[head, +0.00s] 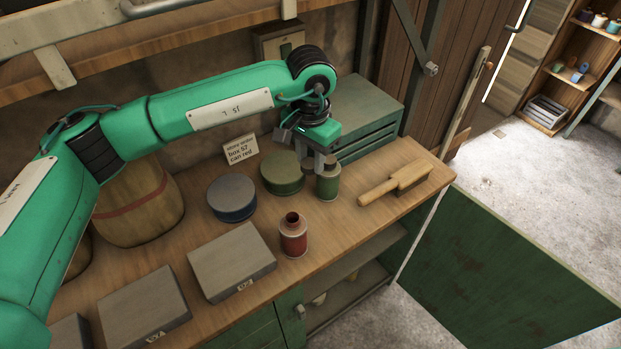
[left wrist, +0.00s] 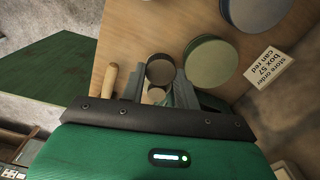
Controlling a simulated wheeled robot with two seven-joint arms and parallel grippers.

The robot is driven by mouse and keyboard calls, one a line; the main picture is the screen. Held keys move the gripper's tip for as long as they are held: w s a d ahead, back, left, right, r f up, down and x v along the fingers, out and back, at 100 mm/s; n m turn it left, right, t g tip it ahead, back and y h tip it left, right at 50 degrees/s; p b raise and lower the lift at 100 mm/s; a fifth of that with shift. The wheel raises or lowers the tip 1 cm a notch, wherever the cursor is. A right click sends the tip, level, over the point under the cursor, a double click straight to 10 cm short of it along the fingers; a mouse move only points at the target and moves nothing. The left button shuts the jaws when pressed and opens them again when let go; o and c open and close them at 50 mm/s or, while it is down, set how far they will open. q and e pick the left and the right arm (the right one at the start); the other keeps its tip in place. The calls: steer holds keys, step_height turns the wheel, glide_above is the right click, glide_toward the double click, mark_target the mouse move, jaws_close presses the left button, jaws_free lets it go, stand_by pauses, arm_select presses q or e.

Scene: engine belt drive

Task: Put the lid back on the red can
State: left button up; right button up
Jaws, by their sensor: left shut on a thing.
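The red can (head: 293,238) stands upright near the table's front edge, its dark neck open at the top with no lid on it. My left gripper (head: 321,165) is well behind and to the right of it, pointing down at the green can (head: 328,186). I cannot tell whether the held piece touches that can. My right gripper is not in view.
Green (head: 282,173) and blue (head: 232,198) round tins stand left of the green can. A brush (head: 397,184) lies to its right. A grey box (head: 231,262) lies left of the red can. A card (head: 241,149) reads "box 57 can red". A green drawer box (head: 365,115) stands behind.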

mark_target(311, 162)
arm_select(q)
steer(key=shift+r, duration=1.55)
